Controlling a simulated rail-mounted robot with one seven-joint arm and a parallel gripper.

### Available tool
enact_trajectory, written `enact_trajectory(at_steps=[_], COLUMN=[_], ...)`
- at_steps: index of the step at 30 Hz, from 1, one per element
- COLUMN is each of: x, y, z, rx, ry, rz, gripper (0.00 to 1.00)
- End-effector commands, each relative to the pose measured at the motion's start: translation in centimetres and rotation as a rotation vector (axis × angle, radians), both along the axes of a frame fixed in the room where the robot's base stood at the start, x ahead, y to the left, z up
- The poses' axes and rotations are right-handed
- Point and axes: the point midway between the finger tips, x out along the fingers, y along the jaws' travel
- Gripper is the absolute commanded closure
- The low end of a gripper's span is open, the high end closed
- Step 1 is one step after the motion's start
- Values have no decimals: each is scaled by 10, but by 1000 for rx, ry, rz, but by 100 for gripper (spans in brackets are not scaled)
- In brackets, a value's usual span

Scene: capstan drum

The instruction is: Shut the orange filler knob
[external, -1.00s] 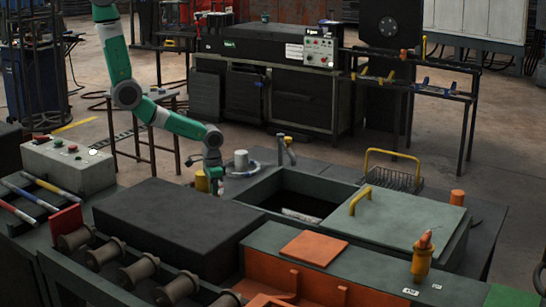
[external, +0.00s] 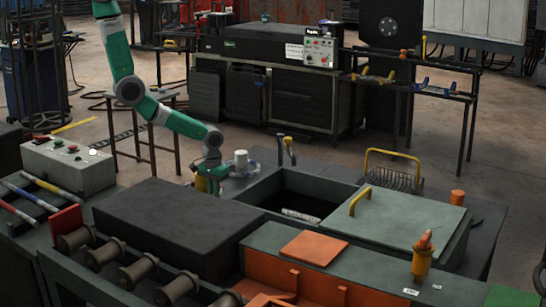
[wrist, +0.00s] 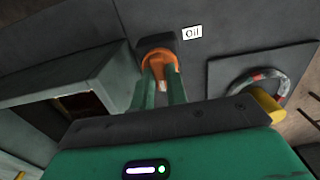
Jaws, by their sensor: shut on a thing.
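In the wrist view the orange filler knob (wrist: 159,53) sits on a dark mount on the grey panel, beside a white "Oil" label (wrist: 192,32). My gripper (wrist: 161,72) has its two green fingers closed around the knob, with orange showing above and between the fingertips. The fingers hide part of the knob, so its exact turn cannot be told. In the external view my gripper (external: 212,186) is low at the left end of the grey bench, and the knob is hidden there.
A yellow cylinder (external: 201,181) stands close beside my wrist. A pale cylinder (external: 240,160) is just to the right. The open bench well (external: 292,197) lies further right, and a black box (external: 180,222) is in front.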

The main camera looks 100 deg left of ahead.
Motion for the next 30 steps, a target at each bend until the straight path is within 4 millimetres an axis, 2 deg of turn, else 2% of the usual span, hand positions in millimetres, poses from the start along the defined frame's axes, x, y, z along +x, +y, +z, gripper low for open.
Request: enact_trajectory(at_steps=[15, 16, 19, 26, 30], x=[1, 1, 1, 0, 0], y=[0, 0, 0, 0, 0], z=[1, 1, 1, 1, 17], rx=[1, 1, 1, 0, 2], ry=[-1, -1, -1, 0, -1], rz=[17, 17, 16, 15, 15], gripper=[100, 82, 64, 64, 64])
